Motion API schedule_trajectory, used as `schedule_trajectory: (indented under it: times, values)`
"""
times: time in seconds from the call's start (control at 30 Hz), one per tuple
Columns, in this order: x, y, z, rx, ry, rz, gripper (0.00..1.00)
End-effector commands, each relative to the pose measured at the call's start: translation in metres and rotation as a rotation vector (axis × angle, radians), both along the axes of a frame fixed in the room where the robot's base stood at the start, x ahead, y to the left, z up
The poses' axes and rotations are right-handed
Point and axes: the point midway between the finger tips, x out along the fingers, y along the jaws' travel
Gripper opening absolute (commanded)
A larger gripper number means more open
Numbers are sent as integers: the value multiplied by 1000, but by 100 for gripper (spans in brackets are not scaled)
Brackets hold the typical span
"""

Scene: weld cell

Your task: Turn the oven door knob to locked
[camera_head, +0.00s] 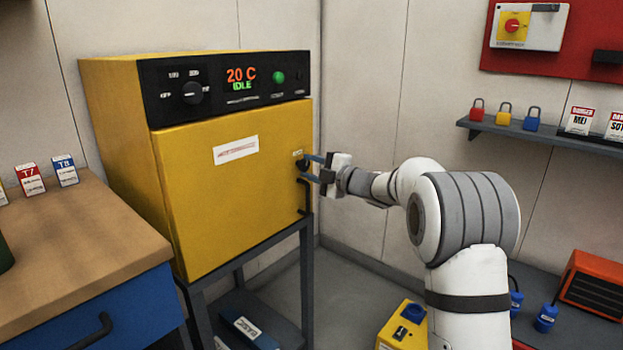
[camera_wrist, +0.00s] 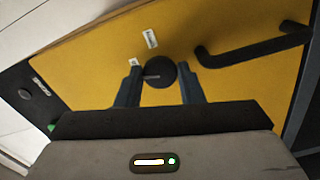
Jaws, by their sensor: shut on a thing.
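The yellow oven (camera_head: 215,195) stands on a dark metal stand, with its door shut. The black round door knob (camera_head: 302,164) is near the right edge of the door, above the door handle. In the wrist view the knob (camera_wrist: 160,73) shows a light pointer line running toward the left finger. My gripper (camera_head: 312,167) reaches the door from the right. In the wrist view my gripper (camera_wrist: 158,88) has one finger on each side of the knob and is shut on it. Small labels beside the knob are too small to read.
The black door handle (camera_head: 305,197) is just below the knob; it also shows in the wrist view (camera_wrist: 255,45). The control panel (camera_head: 235,85) reads 20 C and IDLE. A wooden-topped bench (camera_head: 70,240) stands at left. A shelf (camera_head: 540,134) with padlocks is at right.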

Motion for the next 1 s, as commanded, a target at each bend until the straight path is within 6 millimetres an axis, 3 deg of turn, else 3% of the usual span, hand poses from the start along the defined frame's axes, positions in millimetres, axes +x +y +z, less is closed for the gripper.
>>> schedule_trajectory:
  times: [0.4, 1.0]
  values:
    - [-1, 1, -2, -141, -177, 3, 12]
    - [-1, 2, -1, -168, -210, 4, 12]
